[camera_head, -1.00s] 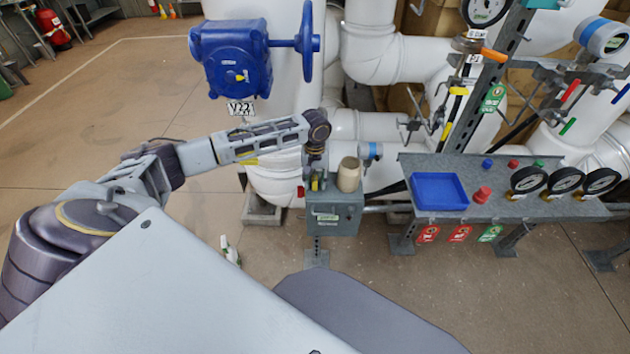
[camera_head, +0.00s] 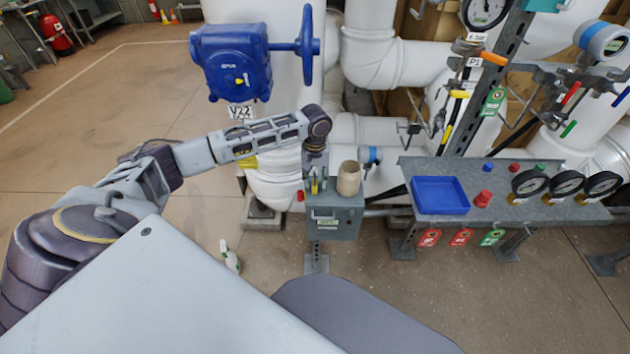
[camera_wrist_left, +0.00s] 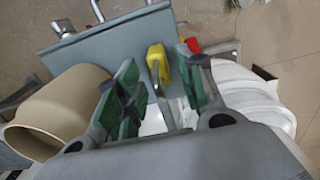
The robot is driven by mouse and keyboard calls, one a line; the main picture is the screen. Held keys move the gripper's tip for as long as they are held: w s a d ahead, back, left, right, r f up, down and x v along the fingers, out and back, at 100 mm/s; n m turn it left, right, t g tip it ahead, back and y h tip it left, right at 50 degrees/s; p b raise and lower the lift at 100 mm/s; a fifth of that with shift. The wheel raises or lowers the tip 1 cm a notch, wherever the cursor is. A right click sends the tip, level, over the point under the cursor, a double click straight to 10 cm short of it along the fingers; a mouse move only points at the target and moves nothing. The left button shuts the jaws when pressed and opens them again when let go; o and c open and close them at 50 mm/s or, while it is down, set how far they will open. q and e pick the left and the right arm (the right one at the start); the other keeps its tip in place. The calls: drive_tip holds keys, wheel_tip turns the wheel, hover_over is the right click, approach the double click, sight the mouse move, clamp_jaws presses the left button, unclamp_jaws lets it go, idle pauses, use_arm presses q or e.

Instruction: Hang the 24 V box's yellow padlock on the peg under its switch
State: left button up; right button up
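A grey box (camera_head: 335,220) on a post stands below the blue valve; its grey face (camera_wrist_left: 100,40) fills the upper middle of the left wrist view. A yellow padlock (camera_wrist_left: 158,64) with a metal shackle shows there, between the fingers of my left gripper (camera_wrist_left: 160,85). The green-padded fingers are apart, with a visible gap on the padlock's left; it lies closer to the right finger. In the head view my left gripper (camera_head: 316,170) points down at the box top, partly hiding the padlock. The peg and switch cannot be told clearly. My right gripper is out of view.
A beige cup (camera_head: 348,178) stands on the box, close beside my left gripper. A red part (camera_head: 300,195) shows at the box's left side. A bench with a blue tray (camera_head: 440,195) is to the right. White pipes (camera_head: 370,130) stand close behind.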

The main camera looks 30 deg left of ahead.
use_arm(q)
drive_tip(key=r, duration=0.2)
drive_tip(key=shift+w+r+p, duration=0.3)
drive_tip(key=shift+r+p, duration=0.05)
drive_tip(key=shift+r, duration=1.15)
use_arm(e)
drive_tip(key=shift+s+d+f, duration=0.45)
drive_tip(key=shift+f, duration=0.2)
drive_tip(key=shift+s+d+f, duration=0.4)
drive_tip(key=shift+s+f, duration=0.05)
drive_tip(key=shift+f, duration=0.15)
use_arm(q)
drive_tip(key=shift+s+d, duration=0.1)
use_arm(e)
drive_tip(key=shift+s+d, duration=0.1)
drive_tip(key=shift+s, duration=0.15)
